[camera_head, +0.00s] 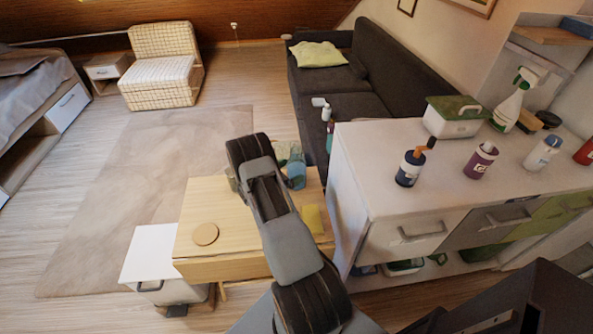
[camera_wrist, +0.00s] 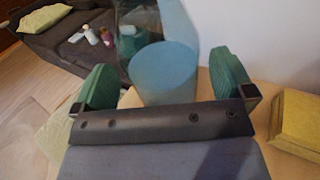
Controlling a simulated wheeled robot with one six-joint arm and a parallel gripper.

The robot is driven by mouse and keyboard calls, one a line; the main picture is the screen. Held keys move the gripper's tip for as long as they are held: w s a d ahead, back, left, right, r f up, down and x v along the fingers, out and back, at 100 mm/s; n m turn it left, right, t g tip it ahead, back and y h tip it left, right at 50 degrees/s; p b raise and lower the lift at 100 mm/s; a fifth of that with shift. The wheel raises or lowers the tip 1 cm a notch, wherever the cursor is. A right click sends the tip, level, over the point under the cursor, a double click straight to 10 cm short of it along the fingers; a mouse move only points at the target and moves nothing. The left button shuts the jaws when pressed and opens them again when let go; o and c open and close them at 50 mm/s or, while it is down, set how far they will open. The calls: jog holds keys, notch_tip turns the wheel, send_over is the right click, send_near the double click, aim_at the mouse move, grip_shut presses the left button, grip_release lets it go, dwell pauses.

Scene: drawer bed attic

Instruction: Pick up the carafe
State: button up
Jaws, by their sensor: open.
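The carafe looks like a translucent blue vessel (camera_head: 296,172) on the wooden table, beside the end of my arm. In the wrist view its blue rounded body (camera_wrist: 163,72) shows beyond the palm, between the two green fingers. My gripper (camera_wrist: 165,82) is open, with one finger on each side of the blue body in the picture. I cannot tell whether either finger touches it. In the head view my arm hides most of the gripper.
The wooden table (camera_head: 235,268) also holds a round coaster (camera_head: 205,234) and a yellow block (camera_head: 312,219). A white cabinet (camera_head: 362,190) with bottles stands close on the right. A dark sofa (camera_head: 352,98) is behind. Rug floor is free on the left.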

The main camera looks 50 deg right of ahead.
jog(key=shift+s+d, duration=0.15)
jog(key=shift+d, duration=0.5)
jog(key=shift+s+d, duration=0.15)
jog(key=shift+d, duration=0.5)
jog(key=c, duration=0.9)
jog(key=shift+r, duration=0.15)
